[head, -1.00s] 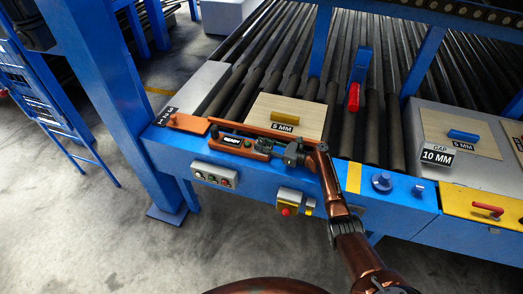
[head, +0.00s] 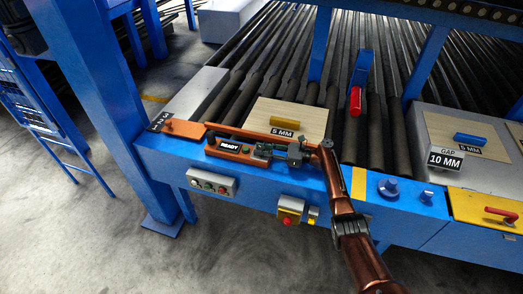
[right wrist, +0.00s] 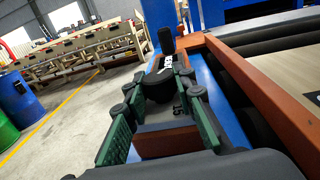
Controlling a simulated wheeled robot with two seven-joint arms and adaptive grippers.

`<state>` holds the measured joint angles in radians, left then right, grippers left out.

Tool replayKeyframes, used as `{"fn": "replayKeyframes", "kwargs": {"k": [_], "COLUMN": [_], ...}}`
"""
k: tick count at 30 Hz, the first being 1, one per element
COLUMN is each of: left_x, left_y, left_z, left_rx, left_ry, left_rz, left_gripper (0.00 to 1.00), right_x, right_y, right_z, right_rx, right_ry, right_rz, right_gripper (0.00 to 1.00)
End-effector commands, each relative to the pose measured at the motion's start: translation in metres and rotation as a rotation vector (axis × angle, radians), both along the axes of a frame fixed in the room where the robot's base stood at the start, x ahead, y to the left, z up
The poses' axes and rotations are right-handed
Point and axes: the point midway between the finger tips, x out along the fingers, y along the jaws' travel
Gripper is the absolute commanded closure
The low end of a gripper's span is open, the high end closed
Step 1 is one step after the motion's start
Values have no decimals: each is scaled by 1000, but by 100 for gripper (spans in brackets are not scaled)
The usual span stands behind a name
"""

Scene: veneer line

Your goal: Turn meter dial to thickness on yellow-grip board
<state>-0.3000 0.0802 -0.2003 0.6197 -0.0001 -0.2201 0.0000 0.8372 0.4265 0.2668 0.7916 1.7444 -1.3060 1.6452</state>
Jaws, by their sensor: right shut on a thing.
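The yellow-grip board (head: 312,119) is a pale wooden sheet with a yellow grip (head: 284,120) and a 5 MM label (head: 283,133), lying on the rollers. The orange meter (head: 223,151) in front of it shows READY (head: 229,144). My right gripper (head: 264,151) is at the meter's right end. In the right wrist view its green-padded fingers (right wrist: 158,112) are on either side of the black dial (right wrist: 157,87), shut on it. The dial's marks are mostly hidden; an upside-down number shows beside it. My left gripper is out of view.
A blue-grip board (head: 464,137) labelled 5 MM lies at right, behind a GAP 10 MM sign (head: 445,160). A red-handled blue lever (head: 358,85) stands over the rollers. An orange rail (head: 250,133) runs behind the meter. Control boxes (head: 212,182) hang in front.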

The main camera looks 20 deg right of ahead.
Motion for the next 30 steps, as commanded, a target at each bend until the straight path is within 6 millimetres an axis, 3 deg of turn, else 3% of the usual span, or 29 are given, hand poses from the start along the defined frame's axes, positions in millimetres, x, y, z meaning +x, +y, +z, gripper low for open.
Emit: {"fn": "replayKeyframes", "kwargs": {"k": [1,2,9,20,30], "left_x": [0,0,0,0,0], "left_y": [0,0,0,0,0], "left_z": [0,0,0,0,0], "left_rx": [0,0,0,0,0], "left_ry": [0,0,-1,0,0], "left_rz": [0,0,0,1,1], "left_gripper": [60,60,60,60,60], "right_x": [0,0,0,-3,-34], "right_y": [0,0,0,-7,-62], "right_z": [0,0,0,0,-1], "right_rx": [0,0,0,0,-1], "right_ry": [0,0,0,-1,0], "right_rz": [1,1,0,-2,-2], "right_gripper": [100,74,58,58,58]}}
